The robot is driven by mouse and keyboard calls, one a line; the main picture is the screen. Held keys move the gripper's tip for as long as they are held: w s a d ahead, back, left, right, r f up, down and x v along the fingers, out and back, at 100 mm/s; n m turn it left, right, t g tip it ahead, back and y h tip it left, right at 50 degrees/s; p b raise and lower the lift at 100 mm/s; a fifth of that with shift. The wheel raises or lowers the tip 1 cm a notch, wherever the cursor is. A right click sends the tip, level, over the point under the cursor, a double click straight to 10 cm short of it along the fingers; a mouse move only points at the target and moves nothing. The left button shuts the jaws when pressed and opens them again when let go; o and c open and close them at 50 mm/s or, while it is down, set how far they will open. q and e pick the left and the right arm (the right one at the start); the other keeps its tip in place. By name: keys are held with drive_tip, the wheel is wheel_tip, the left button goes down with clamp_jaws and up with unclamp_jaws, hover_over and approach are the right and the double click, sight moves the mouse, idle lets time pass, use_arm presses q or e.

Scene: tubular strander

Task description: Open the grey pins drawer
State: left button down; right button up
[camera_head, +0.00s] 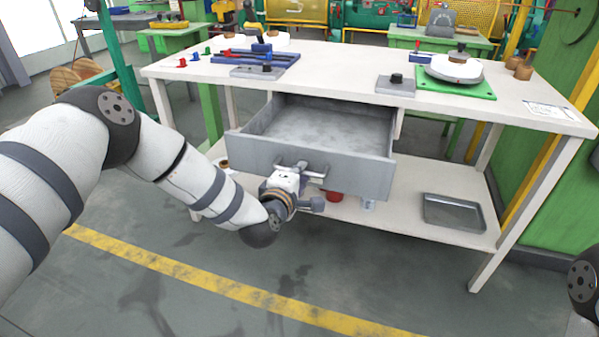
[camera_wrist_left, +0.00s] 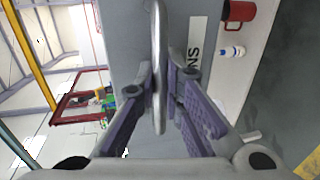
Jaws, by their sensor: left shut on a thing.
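The grey pins drawer (camera_head: 300,163) hangs under the white workbench and stands pulled well out, its empty-looking inside showing in the head view. Its front also shows in the left wrist view (camera_wrist_left: 125,40), with part of a label (camera_wrist_left: 195,60) ending in "NS". My left gripper (camera_head: 300,168) is at the drawer front. In the left wrist view its fingers (camera_wrist_left: 160,95) are shut on the metal bar handle (camera_wrist_left: 158,50), one finger on each side. The fingers hide part of the handle in the head view. My right gripper is not in view.
The workbench top (camera_head: 340,75) carries a blue tray (camera_head: 255,60), a green plate (camera_head: 455,85) and small parts. The lower shelf holds a grey tray (camera_head: 453,212) and a red mug (camera_wrist_left: 238,12). Floor in front is clear, with a yellow line (camera_head: 200,284).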

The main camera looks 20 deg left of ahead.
use_arm(q)
drive_tip(key=shift+s, duration=0.1)
idle(0.3)
drive_tip(key=c, duration=1.7)
unclamp_jaws()
drive_tip(key=v, duration=1.2)
drive_tip(key=shift+d, duration=0.1)
